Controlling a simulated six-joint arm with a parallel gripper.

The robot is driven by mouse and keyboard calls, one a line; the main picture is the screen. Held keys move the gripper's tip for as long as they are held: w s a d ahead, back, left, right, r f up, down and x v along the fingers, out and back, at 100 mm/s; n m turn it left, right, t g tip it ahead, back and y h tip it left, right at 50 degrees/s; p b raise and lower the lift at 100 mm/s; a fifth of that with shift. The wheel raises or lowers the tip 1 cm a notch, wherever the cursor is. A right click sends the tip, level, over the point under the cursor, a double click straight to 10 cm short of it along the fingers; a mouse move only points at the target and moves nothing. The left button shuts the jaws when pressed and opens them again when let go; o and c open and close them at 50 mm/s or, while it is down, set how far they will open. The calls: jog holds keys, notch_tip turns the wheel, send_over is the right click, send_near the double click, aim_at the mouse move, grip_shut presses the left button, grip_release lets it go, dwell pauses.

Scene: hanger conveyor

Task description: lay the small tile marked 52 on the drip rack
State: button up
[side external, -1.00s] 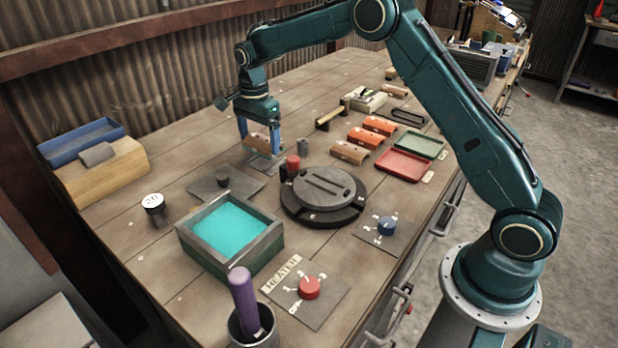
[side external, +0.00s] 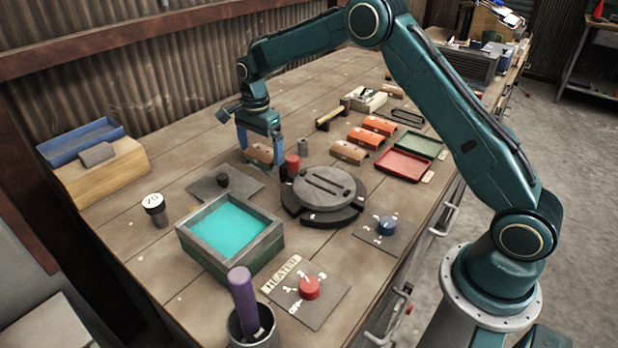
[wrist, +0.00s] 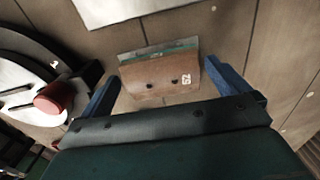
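The brown curved tile marked 52 (wrist: 160,78) lies between the two blue fingers of my gripper (wrist: 162,70), its number upside down in the wrist view. Gaps show between the tile and the fingers, so my gripper is open around it.
A dark plate with a knob (side external: 223,181) and the turquoise bath (side external: 228,227) lie in front.

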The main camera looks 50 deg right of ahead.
aim_at(260, 152)
jog(key=shift+r, duration=0.2)
notch_tip(260, 152, up, 14)
jog(key=shift+f, duration=0.25)
dwell(0.5)
dwell(0.5)
